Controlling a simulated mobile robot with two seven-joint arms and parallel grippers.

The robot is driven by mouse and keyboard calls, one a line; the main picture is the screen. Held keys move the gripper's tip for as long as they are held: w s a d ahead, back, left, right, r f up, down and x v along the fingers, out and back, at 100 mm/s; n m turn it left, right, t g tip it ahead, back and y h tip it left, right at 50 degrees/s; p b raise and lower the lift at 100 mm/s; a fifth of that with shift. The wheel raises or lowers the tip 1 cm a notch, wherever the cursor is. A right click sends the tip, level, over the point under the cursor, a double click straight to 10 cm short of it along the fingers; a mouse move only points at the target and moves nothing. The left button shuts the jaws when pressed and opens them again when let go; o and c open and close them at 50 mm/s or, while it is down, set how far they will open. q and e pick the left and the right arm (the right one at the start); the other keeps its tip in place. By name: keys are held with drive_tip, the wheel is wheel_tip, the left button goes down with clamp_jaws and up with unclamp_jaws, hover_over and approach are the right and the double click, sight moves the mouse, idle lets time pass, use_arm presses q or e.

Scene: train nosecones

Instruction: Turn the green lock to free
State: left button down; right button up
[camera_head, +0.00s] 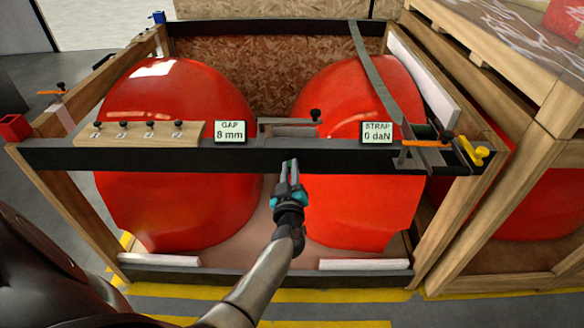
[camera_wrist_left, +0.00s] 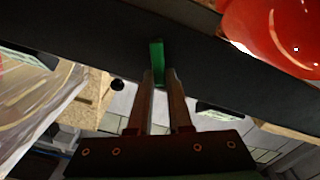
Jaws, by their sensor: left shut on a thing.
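The green lock (camera_wrist_left: 157,52) is a small green bar on the black cross beam (camera_wrist_left: 95,45) in the left wrist view. My left gripper (camera_head: 290,166) is at the front face of the black beam (camera_head: 350,160) in the head view, just below the middle of it. In the left wrist view its two fingers (camera_wrist_left: 161,78) are closed around the near end of the green lock. The fingers hide part of the lock. In the head view the lock is too small and covered to read its setting. My right gripper is not in view.
Two red nosecones (camera_head: 165,95) stand in a wooden crate behind the beam. A GAP display (camera_head: 230,131) reads 8 mm and a STRAP display (camera_head: 377,132) reads 0 daN. A yellow fitting (camera_head: 476,152) and an orange-handled latch (camera_head: 427,142) sit at the beam's right end.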

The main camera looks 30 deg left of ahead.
use_arm(q)
drive_tip(key=n, duration=0.3)
drive_tip(key=n+b, duration=0.1)
drive_tip(key=n, duration=0.1)
drive_tip(key=shift+s+a+f+n, duration=0.2)
drive_tip(key=shift+a+f+n, duration=0.1)
drive_tip(key=shift+f, duration=0.1)
drive_tip(key=n+b, duration=0.1)
drive_tip(key=n, duration=0.2)
drive_tip(key=f+n+b, duration=0.1)
drive_tip(key=n, duration=0.3)
drive_tip(key=shift+s+a+f, duration=0.1)
drive_tip(key=shift+a, duration=0.05)
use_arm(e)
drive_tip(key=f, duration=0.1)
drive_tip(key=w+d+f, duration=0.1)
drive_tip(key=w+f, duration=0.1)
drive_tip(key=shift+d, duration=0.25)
use_arm(q)
drive_tip(key=c, duration=0.8)
unclamp_jaws()
drive_tip(key=shift+c, duration=0.2)
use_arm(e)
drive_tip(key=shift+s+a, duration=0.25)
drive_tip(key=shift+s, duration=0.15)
